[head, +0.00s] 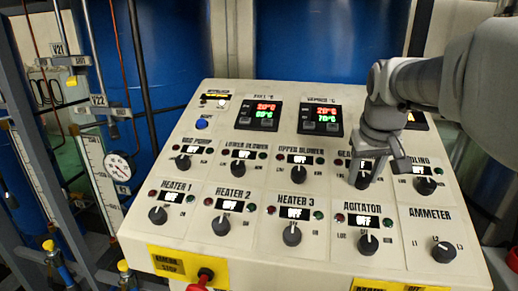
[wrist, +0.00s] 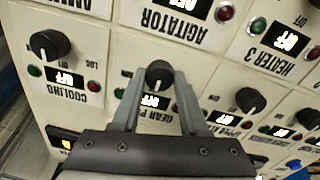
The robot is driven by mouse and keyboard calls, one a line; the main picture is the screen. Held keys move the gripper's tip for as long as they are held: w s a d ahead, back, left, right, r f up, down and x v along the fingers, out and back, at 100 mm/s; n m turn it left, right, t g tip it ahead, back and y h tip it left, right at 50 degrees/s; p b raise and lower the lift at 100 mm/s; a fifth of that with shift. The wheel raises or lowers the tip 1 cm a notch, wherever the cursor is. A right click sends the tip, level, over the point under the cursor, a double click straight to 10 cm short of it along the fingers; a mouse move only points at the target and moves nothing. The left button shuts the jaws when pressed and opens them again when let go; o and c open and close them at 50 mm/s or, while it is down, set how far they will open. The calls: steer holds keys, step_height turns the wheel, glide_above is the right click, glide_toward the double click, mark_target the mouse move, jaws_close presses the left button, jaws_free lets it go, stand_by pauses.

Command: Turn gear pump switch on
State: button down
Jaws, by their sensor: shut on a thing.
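The gear pump switch is a round black knob (wrist: 158,72) with a white pointer mark, seen between my gripper's fingers in the wrist view. Its small display (wrist: 152,101) appears to read OFF. The label above it is partly covered by my gripper. My gripper (wrist: 157,78) is shut on the knob, with one finger on each side.
The sloped white control panel (head: 258,254) carries several similar knobs. The cooling knob (head: 426,186) is close on the right, the upper blower knob (head: 299,176) on the left, and the agitator knob (head: 368,245) just below. A red emergency stop (head: 204,277) sits at the lower front edge.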

steer(key=m, duration=1.1)
steer(key=shift+d+m, duration=0.1)
steer(key=shift+m, duration=0.3)
stand_by(0.5)
steer(key=shift+c, duration=2.2)
jaws_free()
